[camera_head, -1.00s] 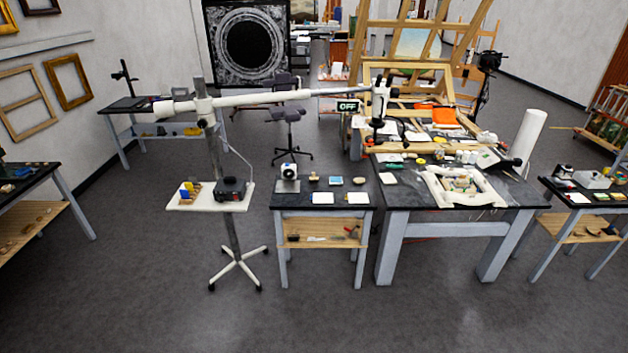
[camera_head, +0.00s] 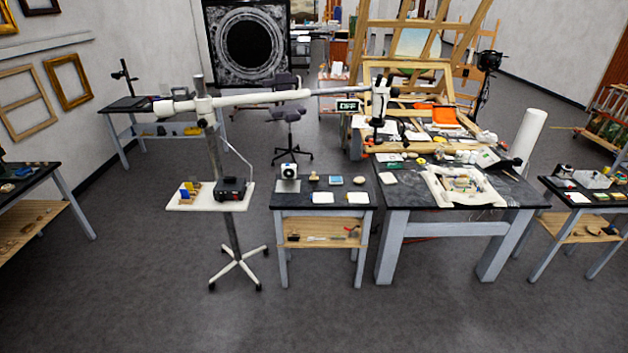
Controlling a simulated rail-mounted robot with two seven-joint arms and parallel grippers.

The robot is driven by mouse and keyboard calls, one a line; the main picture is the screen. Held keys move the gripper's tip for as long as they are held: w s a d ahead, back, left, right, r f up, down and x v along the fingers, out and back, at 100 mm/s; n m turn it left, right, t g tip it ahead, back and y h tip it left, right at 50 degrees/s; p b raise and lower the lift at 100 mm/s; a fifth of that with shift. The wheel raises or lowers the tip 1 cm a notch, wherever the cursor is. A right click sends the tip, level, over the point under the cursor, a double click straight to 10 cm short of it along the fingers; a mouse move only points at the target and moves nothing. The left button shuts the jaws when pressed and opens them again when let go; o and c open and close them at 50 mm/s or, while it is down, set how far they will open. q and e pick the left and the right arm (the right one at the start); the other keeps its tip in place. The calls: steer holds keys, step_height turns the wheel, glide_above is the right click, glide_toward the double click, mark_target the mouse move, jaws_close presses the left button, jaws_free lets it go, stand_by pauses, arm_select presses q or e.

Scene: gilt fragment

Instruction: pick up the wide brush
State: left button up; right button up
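I cannot pick out the wide brush for certain at this distance. A small tan item (camera_head: 314,177) lies on the dark-topped side table (camera_head: 290,199) in the middle, but its shape is too small to name. Other small tools (camera_head: 312,238) lie on that table's lower wooden shelf, and they are also too small to tell apart. The large dark worktable (camera_head: 400,198) to the right holds many small tools and containers. Neither of my grippers is in view.
A white-armed stand (camera_head: 235,100) with a small tray (camera_head: 212,205) stands left of the side table. A stool (camera_head: 290,115) is behind. Another table (camera_head: 548,185) stands at the right and one (camera_head: 30,180) at the left. The grey floor in front is clear.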

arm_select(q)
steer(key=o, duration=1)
